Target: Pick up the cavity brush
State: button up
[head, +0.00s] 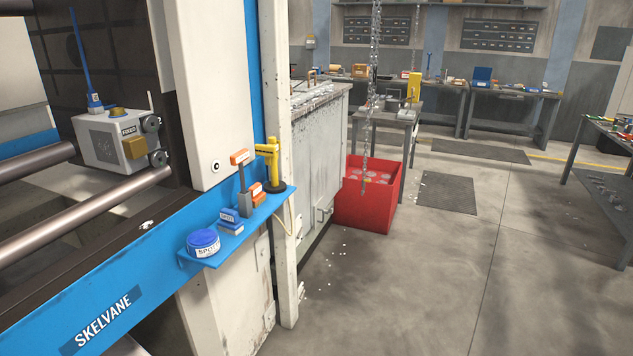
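A small blue shelf (215,259) juts from the blue machine rail, with several small items on it. A tool with an orange top (239,157) stands upright in a grey holder (248,204); it may be the cavity brush, but I cannot tell for sure. An orange block (258,195) is close beside it. A yellow tool (270,160) stands on a black round base at the shelf's far end. A blue and white labelled block (230,224) and a round blue-lidded tin (203,243) are nearer. My gripper is not in view.
The large machine (214,90) with its rods fills the left. A grey metal cabinet (318,140) and a red bin (368,205) with hanging chains above stand behind the shelf. Workbenches (510,90) line the back. The floor (480,270) to the right is clear.

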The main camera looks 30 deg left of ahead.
aim_at(258, 196)
jog(key=u, duration=0.1)
jog(key=i, duration=1.6)
jog(key=u, duration=0.85)
jog(key=i, duration=1.1)
jog(key=u, duration=1.8)
jog(key=i, duration=0.75)
jog(key=u, duration=0.55)
